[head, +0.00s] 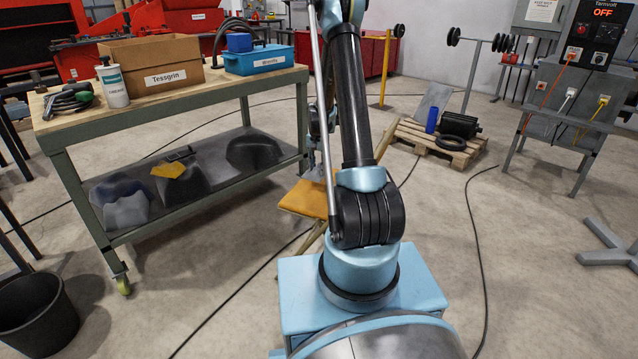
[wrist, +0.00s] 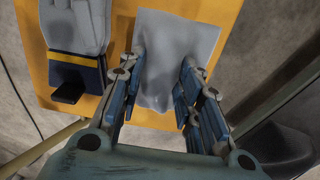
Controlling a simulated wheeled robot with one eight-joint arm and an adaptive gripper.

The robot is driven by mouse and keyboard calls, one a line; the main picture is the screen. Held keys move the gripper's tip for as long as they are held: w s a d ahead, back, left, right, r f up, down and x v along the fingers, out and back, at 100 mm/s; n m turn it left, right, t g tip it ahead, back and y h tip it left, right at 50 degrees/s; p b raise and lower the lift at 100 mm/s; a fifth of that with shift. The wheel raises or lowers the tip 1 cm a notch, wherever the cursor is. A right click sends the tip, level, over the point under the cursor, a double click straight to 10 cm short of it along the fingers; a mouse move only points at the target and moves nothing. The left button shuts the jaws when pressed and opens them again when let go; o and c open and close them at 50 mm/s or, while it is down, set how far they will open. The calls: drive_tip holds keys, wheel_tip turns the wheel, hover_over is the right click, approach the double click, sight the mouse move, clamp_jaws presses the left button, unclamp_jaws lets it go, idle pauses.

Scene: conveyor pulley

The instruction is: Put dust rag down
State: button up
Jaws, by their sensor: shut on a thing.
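The grey dust rag (wrist: 178,30) is in the wrist view, over the orange top of a small stand (wrist: 228,12). Its far part looks flat and its near part is creased between the fingers. My gripper (wrist: 163,82) is shut on the rag, with a finger on each side of it. I cannot tell whether the whole rag touches the orange top. In the head view the orange top (head: 300,200) shows left of my arm, which hides most of the gripper and rag.
A grey glove (wrist: 75,25) with a blue and yellow cuff lies on the orange top, left of the rag. The workbench (head: 215,92) stands to the left, with a cardboard box (head: 150,75) and a blue bin (head: 258,62). A pallet (head: 435,145) is at the back right.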

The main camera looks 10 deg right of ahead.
drive_tip(key=shift+f, duration=3)
drive_tip(key=o, duration=1)
drive_tip(key=shift+f, duration=0.1)
